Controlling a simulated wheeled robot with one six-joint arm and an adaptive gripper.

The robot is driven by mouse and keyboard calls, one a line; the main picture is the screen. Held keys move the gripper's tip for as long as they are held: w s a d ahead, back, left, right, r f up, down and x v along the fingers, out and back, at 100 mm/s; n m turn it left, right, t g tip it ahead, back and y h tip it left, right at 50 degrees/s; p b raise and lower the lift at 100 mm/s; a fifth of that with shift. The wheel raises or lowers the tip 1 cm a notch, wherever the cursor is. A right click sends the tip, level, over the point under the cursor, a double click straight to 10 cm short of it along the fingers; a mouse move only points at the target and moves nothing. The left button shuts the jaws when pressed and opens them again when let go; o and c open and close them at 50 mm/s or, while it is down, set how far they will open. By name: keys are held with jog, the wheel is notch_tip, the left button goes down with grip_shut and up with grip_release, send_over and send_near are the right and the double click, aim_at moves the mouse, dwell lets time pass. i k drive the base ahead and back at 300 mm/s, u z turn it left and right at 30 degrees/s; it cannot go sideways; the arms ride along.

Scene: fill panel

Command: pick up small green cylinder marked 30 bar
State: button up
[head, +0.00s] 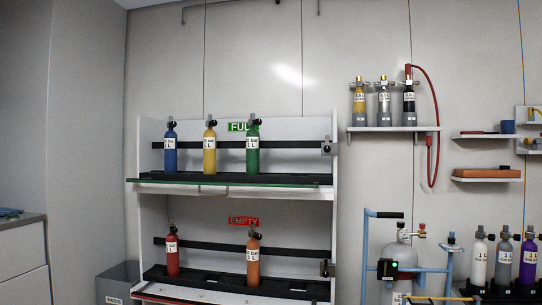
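A small green cylinder (252,161) stands upright on the upper shelf (165,181) of the white rack, below the green FULL sign (238,127). It has a dark valve on top and a white label whose small print I cannot read fully. A black bar runs along the shelf at the cylinders' height. A yellow cylinder (209,164) and a blue cylinder (170,164) stand to its left on the same shelf. My gripper is not in view.
The lower shelf, by the red EMPTY sign (244,221), holds a red cylinder (172,262) and an orange cylinder (253,277). Right of the rack are a wall shelf (395,129) with three cylinders, a blue-framed trolley (366,255) and more cylinders. A counter (22,262) is far left.

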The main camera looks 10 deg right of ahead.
aim_at(252, 138)
jog(key=z, duration=0.5)
jog(key=i, duration=2.1)
jog(key=u, duration=0.85)
